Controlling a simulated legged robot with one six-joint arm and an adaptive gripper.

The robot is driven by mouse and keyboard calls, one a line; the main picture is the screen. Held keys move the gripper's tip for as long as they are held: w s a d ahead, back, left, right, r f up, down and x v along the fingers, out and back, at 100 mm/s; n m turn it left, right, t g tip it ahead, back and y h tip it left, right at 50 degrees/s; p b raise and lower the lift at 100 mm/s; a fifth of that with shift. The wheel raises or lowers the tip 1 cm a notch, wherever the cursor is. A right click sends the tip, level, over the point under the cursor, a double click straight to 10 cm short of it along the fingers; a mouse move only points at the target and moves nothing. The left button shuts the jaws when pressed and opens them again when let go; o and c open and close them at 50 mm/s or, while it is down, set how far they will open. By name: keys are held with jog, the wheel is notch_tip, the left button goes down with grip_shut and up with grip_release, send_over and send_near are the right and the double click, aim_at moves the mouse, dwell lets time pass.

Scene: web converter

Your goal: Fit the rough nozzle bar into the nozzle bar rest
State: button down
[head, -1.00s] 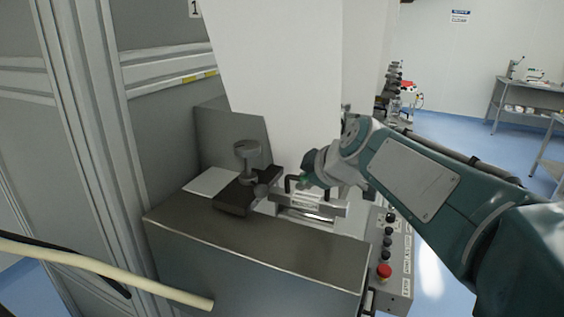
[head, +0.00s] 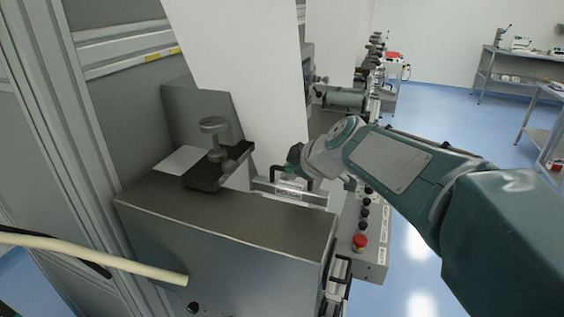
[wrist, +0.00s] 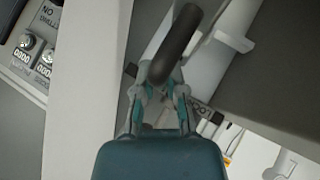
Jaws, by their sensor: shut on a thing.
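My gripper (head: 297,165) is shut on the dark handle of the pale nozzle bar (head: 287,193), just behind the grey machine top. A small label shows on the bar, but I cannot read it surely. In the wrist view my gripper (wrist: 162,88) is closed around the dark, rounded handle (wrist: 176,42), with the labelled bar partly hidden beneath. I cannot tell whether the bar touches anything below. A pale fitting with a black handle (head: 347,271) sits at the machine's right front corner. I cannot tell whether it is the nozzle bar rest.
A clamp with a round knob (head: 214,140) stands on the grey machine top (head: 230,212). A white web (head: 245,75) hangs behind it. A control panel with a red button (head: 360,242) is at the right. A cream tube (head: 95,257) crosses the left front. Blue floor lies open at right.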

aim_at(284, 186)
jog(key=shift+f, duration=0.5)
jog(key=shift+a+f, duration=0.2)
jog(key=shift+a, duration=0.95)
jog(key=shift+d, duration=0.85)
jog(key=shift+s+a, duration=0.1)
jog(key=shift+a, duration=0.85)
jog(key=shift+d, duration=0.45)
jog(key=shift+d, duration=0.2)
jog(key=shift+f, duration=1.25)
jog(key=c, duration=0.6)
grip_release()
jog(key=shift+c, duration=0.2)
